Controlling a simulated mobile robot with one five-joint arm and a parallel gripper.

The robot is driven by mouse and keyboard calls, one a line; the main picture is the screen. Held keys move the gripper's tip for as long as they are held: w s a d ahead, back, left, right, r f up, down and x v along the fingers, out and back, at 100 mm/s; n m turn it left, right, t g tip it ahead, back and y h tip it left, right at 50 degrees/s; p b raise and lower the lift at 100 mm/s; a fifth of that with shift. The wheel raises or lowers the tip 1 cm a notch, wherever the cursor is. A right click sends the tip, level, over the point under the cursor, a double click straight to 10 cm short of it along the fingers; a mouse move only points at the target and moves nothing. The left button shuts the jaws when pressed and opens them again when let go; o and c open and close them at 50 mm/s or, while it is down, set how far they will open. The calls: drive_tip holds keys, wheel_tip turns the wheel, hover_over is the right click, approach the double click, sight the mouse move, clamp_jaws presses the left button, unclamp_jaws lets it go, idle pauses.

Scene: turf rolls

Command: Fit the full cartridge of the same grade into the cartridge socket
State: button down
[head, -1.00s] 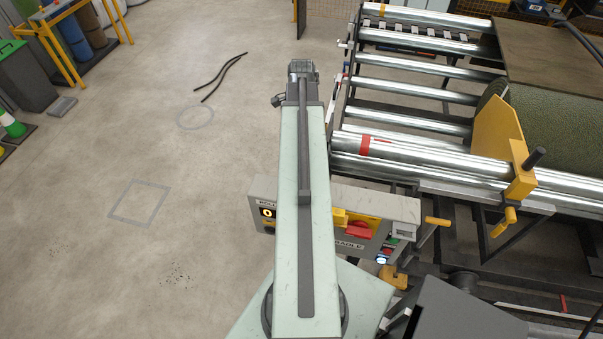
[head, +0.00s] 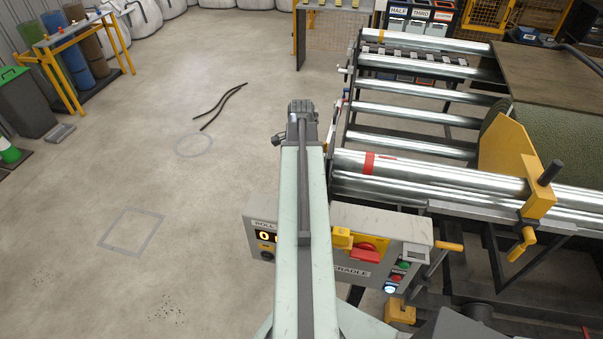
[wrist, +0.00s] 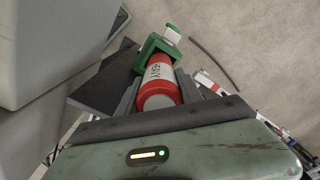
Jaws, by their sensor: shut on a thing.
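A red cartridge (wrist: 162,92) with a white label band shows in the wrist view. The label seems to read "HEAVY". My gripper (wrist: 156,82) is shut on it, with one dark jaw along each side. A green block-like part with a white piece (wrist: 158,48) is at the cartridge's far end; I cannot tell whether it belongs to the cartridge. In the head view my arm reaches straight ahead, and the gripper and cartridge are hidden.
A roller cradle (head: 420,112) with a green roll stands at right. A control panel (head: 345,250) with a red switch is close below my arm. Labelled bins (head: 420,12) stand at the back. Black strips (head: 222,105) lie on the otherwise open floor at left.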

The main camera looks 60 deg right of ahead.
drive_tip(key=shift+f+b, duration=0.6)
drive_tip(key=shift+f, duration=0.05)
drive_tip(key=c, duration=0.8)
unclamp_jaws()
drive_tip(key=shift+o, duration=0.2)
drive_tip(key=shift+r, duration=0.15)
wheel_tip(320, 180, up, 13)
drive_tip(key=p, duration=1.3)
drive_tip(key=shift+r+p, duration=0.15)
drive_tip(key=shift+p, duration=0.15)
